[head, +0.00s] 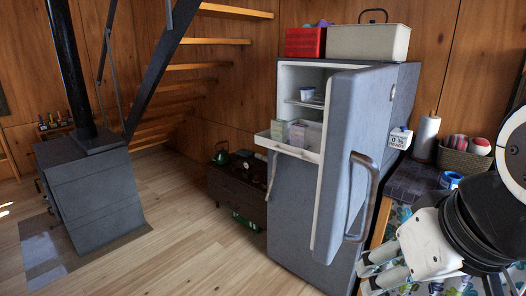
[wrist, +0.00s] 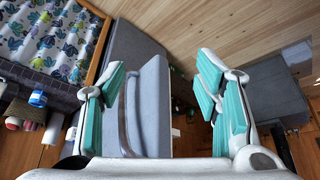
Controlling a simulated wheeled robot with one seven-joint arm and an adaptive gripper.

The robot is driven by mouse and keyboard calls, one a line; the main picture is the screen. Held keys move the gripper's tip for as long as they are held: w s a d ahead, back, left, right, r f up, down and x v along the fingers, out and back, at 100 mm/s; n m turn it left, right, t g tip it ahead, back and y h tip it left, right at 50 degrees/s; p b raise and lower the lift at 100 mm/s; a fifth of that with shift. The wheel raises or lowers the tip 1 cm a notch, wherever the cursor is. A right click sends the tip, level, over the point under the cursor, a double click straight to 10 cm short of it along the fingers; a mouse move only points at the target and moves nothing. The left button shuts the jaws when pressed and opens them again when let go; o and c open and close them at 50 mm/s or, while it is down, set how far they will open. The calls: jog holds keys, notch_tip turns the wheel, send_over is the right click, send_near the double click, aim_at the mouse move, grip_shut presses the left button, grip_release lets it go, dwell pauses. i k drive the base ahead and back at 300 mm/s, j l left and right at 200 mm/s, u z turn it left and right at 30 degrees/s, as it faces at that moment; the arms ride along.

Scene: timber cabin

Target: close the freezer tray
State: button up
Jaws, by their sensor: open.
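The freezer tray (head: 262,139) is a pale pull-out tray, sticking out of the open upper compartment of a grey fridge-freezer. It holds small cartons (head: 297,134). The grey freezer door (head: 345,130) is swung open and stands in front of the compartment's right side, hiding part of the inside and the tray's right end. A long handle (head: 361,195) is on the door. My gripper (head: 366,276) is at the lower right, apart from the tray, with the door between them. In the wrist view my gripper (wrist: 162,72) is open and empty, with the door (wrist: 155,105) beyond its fingers. The tray is not clear there.
A counter with a leaf-patterned cloth (wrist: 45,38) stands right of the fridge, bearing a basket (head: 463,160) and a blue tin (head: 450,180). A low wooden chest (head: 235,185) is left of the fridge. A black stove (head: 90,190) stands farther left. The floor between is clear.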

aim_at(311, 153)
jog(key=i+j+u, duration=0.1)
jog(key=i+j, duration=0.15)
jog(key=i, duration=0.15)
jog(key=i+j+u, duration=0.15)
jog(key=i, duration=0.3)
jog(key=j, duration=0.1)
